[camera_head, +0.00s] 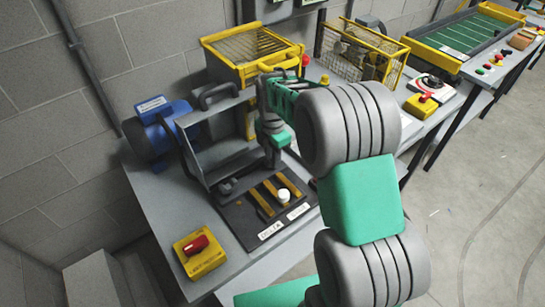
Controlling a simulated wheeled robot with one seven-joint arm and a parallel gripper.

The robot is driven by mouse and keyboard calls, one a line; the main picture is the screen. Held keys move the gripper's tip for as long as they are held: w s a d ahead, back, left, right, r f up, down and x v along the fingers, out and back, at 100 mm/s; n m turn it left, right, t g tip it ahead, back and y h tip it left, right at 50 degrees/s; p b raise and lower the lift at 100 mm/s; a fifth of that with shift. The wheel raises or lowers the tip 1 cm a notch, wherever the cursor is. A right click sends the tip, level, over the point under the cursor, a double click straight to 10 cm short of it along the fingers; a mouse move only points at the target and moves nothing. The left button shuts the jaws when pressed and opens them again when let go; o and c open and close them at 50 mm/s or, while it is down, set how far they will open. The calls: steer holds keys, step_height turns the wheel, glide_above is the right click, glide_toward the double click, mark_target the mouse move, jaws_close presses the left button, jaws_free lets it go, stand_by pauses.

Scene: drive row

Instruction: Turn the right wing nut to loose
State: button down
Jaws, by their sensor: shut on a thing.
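My gripper (271,163) points down at the back right of a black panel (245,223) on the bench. It is shut on the right wing nut, which its fingers hide. A dark knob-like part (226,187), which looks like the left wing nut, stands at the panel's back left. I cannot make out how the right wing nut is turned.
The panel carries yellow bars (261,202), a white knob (284,194) and white labels (270,231). Behind it stand a grey open guard frame (190,135) and a blue motor (158,135). A yellow box with a red switch (199,254) sits at front left.

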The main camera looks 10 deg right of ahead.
stand_by(0.4)
steer(key=c, duration=1.2)
jaws_free()
steer(key=shift+c, duration=0.2)
step_height(320, 180, up, 8)
steer(key=shift+f+b, duration=0.1)
steer(key=shift+b, duration=0.25)
steer(key=shift+s+r+m, duration=0.25)
steer(key=shift+r+m, duration=0.05)
steer(key=s+r+m+t, duration=0.1)
steer(key=s+m+t, duration=0.2)
steer(key=s+m, duration=1.6)
steer(key=m, duration=0.2)
steer(key=shift+a+r+m, duration=0.15)
steer(key=shift+r+m, duration=0.15)
steer(key=shift+m, duration=0.1)
